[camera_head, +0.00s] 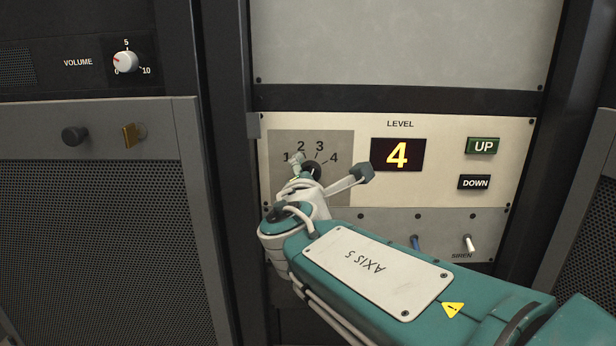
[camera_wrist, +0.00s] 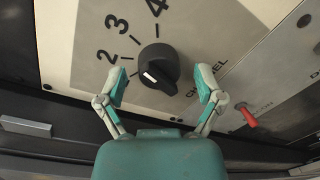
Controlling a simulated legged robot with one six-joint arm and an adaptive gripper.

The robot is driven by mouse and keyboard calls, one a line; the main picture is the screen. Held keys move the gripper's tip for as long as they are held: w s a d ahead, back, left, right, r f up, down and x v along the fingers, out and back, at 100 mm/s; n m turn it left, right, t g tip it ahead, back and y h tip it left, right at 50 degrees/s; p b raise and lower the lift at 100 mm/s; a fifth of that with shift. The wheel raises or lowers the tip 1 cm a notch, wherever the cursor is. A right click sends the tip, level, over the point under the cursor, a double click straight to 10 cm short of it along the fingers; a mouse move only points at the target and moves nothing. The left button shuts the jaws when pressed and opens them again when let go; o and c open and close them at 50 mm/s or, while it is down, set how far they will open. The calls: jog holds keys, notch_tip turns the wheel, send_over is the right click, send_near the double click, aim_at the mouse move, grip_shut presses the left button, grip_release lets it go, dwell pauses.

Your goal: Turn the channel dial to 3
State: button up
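The channel dial (camera_wrist: 158,68) is a round black knob with a white mark on its lower-left side in the wrist view. The numerals 2, 3 and 4 curve around its upper left there; the mark lies below the direction of the 2, and I cannot read an exact setting. In the head view the dial (camera_head: 312,169) sits under the numerals 1 to 4, partly hidden by my gripper (camera_head: 331,170). My gripper (camera_wrist: 161,84) is open, with one finger to the left and one to the right of the dial. Neither finger clearly touches it.
A display (camera_head: 397,155) labelled LEVEL reads 4. UP (camera_head: 483,146) and DOWN (camera_head: 474,183) buttons are to its right. A lower panel has a blue switch (camera_head: 415,243) and a white SIREN switch (camera_head: 468,243). A red switch (camera_wrist: 247,115) shows in the wrist view. A VOLUME knob (camera_head: 125,62) is far left.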

jog(key=s+a, duration=0.1)
jog(key=s, duration=1.1)
jog(key=shift+r, duration=0.2)
jog(key=s+d+f+m+g+h, duration=0.35)
jog(key=d+f+m+g, duration=0.35)
jog(key=d+f+m, duration=0.6)
jog(key=s+d+f+m+g+y, duration=0.2)
jog(key=s+f+m+g+y, duration=0.2)
jog(key=s+f+m, duration=0.3)
jog(key=s+m+y, duration=0.1)
jog(key=s+m, duration=0.1)
jog(key=m, duration=0.1)
jog(key=shift+s+d+f+g, duration=0.3)
jog(key=shift+s+f+g, duration=0.05)
jog(key=shift+f+g, duration=0.05)
